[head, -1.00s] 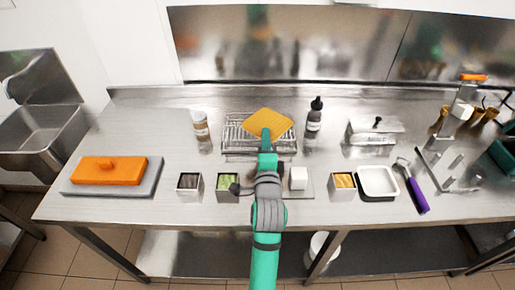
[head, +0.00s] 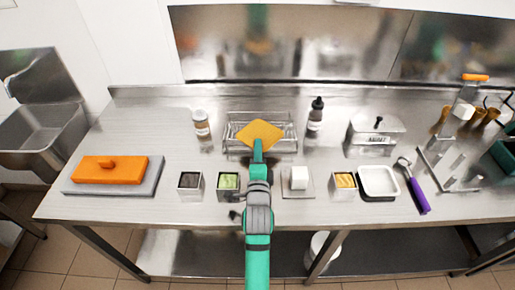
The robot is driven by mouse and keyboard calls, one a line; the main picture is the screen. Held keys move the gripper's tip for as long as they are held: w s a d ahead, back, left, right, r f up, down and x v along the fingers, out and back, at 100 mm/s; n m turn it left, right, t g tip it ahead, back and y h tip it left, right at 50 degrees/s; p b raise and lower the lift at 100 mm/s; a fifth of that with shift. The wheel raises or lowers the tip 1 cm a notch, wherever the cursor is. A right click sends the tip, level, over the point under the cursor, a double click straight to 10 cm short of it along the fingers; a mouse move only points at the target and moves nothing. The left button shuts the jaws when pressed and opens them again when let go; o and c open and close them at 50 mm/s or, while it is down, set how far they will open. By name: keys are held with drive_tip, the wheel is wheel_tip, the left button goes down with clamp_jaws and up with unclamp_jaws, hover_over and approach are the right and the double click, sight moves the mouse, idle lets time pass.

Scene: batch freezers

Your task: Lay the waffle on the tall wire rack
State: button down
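The waffle (head: 261,133) is a golden-orange, diamond-shaped slab. It shows over the wire rack (head: 233,125) at the back middle of the steel counter, covering the middle of the rack. My gripper (head: 258,150) is at the waffle's near corner, and the waffle moves along with it. The fingers are mostly hidden by my wrist and the waffle. I cannot tell whether the waffle touches the wires or is held just above them.
A spice jar (head: 201,123) stands left of the rack and a dark bottle (head: 316,114) right of it. Small square tubs (head: 228,183), a white block (head: 298,175) and a white tray (head: 378,181) line the front.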

drive_tip(key=shift+f, duration=0.15)
drive_tip(key=c, duration=2)
unclamp_jaws()
drive_tip(key=shift+w, duration=0.1)
drive_tip(key=shift+s, duration=0.25)
drive_tip(key=s, duration=1.1)
drive_tip(key=shift+s, duration=0.35)
